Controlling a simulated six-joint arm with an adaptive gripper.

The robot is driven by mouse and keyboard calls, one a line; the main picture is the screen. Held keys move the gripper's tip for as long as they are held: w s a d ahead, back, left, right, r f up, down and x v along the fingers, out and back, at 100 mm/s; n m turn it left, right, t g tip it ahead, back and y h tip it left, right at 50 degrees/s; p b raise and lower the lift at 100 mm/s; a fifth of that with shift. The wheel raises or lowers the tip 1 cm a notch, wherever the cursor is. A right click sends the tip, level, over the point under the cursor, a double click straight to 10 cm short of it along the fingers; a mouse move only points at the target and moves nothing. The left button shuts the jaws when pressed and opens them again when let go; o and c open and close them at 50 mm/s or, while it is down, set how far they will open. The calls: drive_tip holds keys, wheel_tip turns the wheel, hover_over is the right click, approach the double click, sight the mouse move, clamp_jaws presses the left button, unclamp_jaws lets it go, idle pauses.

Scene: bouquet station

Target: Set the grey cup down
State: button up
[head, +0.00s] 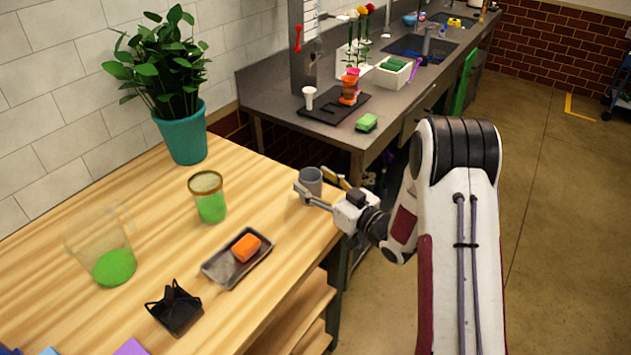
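The grey cup (311,181) is upright near the right edge of the wooden table (240,170) in the head view. My gripper (311,179) reaches in from the right with one finger on the near side of the cup and one on the far side. The cup fills the gap between the fingers, and the gripper looks shut on it. The cup's base is at or very close to the tabletop; I cannot tell whether it touches.
A jar with green contents (208,196) stands left of the cup. A grey tray (222,272) holds an orange block (246,248). A black holder (175,308), a clear container (100,240) and a potted plant (182,135) stand farther left. Bare wood surrounds the cup on its left.

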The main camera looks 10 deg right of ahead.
drive_tip(key=shift+r, duration=0.2)
idle(0.3)
drive_tip(key=v, duration=1.2)
idle(0.6)
drive_tip(key=d+r+m+g+h, duration=0.15)
drive_tip(key=d+r+h, duration=0.25)
drive_tip(key=r+h, duration=0.4)
drive_tip(key=s+d+r+m+g+h, duration=0.1)
drive_tip(key=s+r+m+g+h, duration=0.15)
drive_tip(key=s+r, duration=0.45)
drive_tip(key=s+a+m+g, duration=0.1)
drive_tip(key=s+a, duration=0.3)
drive_tip(key=s, duration=0.9)
drive_tip(key=s+a+f+m+g, duration=0.1)
drive_tip(key=s+a+g, duration=0.3)
drive_tip(key=s, duration=0.9)
drive_tip(key=shift+f+g+y, duration=0.2)
drive_tip(key=shift+g+y, duration=0.1)
drive_tip(key=shift+y, duration=0.15)
